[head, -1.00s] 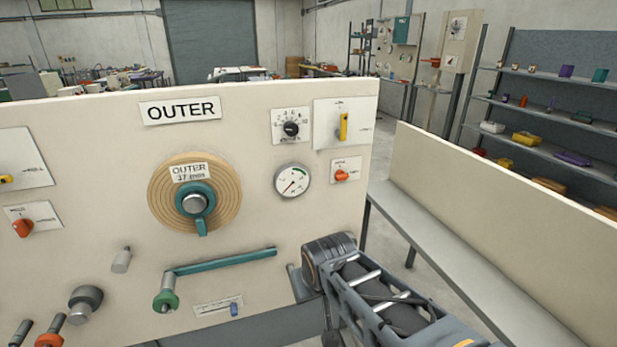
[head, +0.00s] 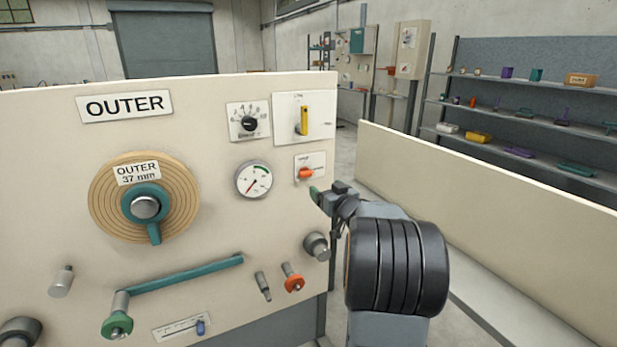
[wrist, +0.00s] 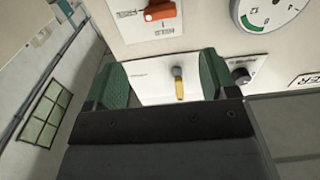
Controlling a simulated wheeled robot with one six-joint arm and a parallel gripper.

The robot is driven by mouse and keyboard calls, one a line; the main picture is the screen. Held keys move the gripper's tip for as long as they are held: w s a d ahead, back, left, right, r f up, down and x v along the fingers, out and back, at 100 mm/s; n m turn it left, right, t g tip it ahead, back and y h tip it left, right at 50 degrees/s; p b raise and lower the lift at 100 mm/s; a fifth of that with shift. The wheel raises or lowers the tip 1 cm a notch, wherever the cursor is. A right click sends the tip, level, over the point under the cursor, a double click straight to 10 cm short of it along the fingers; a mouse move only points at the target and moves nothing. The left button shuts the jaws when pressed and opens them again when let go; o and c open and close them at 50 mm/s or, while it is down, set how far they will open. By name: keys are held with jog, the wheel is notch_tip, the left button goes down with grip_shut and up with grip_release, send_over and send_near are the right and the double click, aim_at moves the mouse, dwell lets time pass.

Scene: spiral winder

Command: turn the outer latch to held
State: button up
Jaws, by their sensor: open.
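A small orange turn-knob (head: 306,173) sits on a white plate at the right of the upright cream panel, below the yellow lever; I take it as the outer latch. Its bar lies roughly level, and its lettering is too small to read surely. It also shows at the top of the wrist view (wrist: 160,12), outside the space between the fingers. My gripper (head: 318,194) is just below and right of the knob in the head view. In the wrist view my gripper (wrist: 162,82) has its two green fingers wide apart with nothing held between them.
The yellow lever (head: 304,120) shows beyond the fingers in the wrist view (wrist: 179,84). A gauge (head: 254,180) and dial (head: 249,123) are left of the knob. A teal crank arm (head: 185,275) juts out lower left. A low cream wall (head: 480,185) stands at right.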

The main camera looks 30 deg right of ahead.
aim_at(308, 174)
jog(key=w, duration=0.4)
jog(key=w+d+p, duration=0.1)
jog(key=w, duration=0.7)
jog(key=shift+w+d, duration=0.2)
jog(key=shift+d, duration=0.1)
jog(key=c, duration=0.9)
jog(key=shift+c, duration=0.2)
